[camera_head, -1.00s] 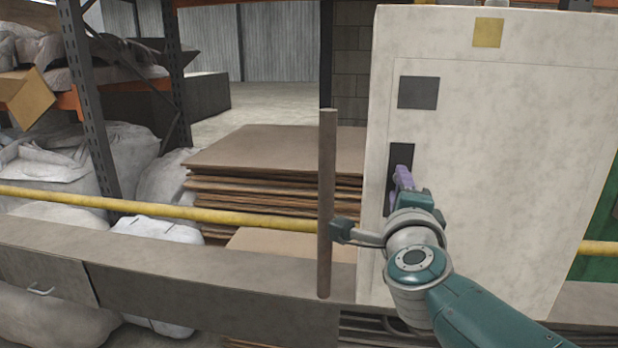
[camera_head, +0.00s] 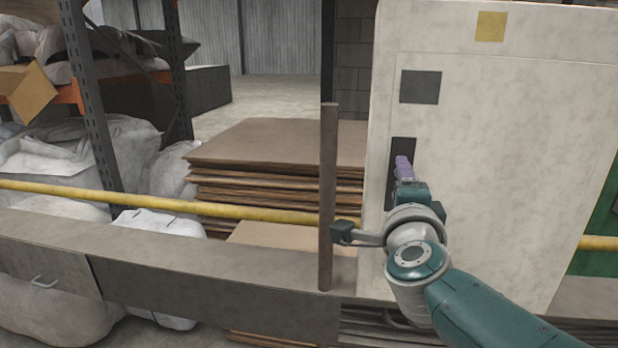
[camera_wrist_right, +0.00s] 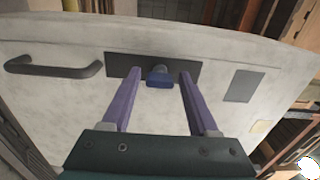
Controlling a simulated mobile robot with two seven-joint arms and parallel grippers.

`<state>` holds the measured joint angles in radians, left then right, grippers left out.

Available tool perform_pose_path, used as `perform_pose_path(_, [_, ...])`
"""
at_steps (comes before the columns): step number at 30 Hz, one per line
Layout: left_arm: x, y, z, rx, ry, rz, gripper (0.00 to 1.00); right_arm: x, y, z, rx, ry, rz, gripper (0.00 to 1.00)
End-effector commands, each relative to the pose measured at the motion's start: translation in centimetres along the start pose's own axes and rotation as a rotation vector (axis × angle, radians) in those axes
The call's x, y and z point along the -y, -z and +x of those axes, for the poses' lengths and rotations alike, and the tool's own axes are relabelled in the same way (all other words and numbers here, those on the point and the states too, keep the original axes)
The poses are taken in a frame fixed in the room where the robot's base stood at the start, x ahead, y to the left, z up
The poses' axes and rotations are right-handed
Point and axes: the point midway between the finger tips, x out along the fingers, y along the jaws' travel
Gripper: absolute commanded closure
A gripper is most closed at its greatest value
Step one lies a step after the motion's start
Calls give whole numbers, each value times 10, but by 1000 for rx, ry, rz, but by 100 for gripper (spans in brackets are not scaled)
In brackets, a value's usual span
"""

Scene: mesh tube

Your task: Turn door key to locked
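A white door (camera_head: 510,160) stands at the right in the head view, with a dark upright plate (camera_head: 402,146) on its left part. My right gripper (camera_head: 403,160) is in front of this plate and hides its lower part. In the right wrist view a small blue key (camera_wrist_right: 160,78) sticks out from the dark plate (camera_wrist_right: 118,64). The two purple fingers are apart, one on each side of the key, with visible gaps. The fingertips look close to the plate; contact cannot be told. The key's turned position is unclear. My left gripper is not in view.
A dark bar handle (camera_wrist_right: 55,68) is on the door, left in the wrist view. A dark grey square (camera_head: 420,87) is above the plate. A brown post (camera_head: 327,200) stands left of my right wrist. A yellow rail (camera_head: 180,206) and stacked boards (camera_head: 270,150) are left.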

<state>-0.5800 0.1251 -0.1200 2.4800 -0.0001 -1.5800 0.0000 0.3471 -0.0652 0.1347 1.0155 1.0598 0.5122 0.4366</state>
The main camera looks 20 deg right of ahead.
Motion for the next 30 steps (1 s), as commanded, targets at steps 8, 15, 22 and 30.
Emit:
perform_pose_path(8, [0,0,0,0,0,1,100,0,0,0,0,0,1,28])
perform_pose_path(15, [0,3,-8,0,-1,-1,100,1,0,-18,1,-3,2,28])
perform_pose_path(22, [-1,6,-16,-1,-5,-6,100,0,0,-65,1,-3,2,28])
perform_pose_path(30, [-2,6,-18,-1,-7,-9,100,0,0,-97,-1,-1,1,28])
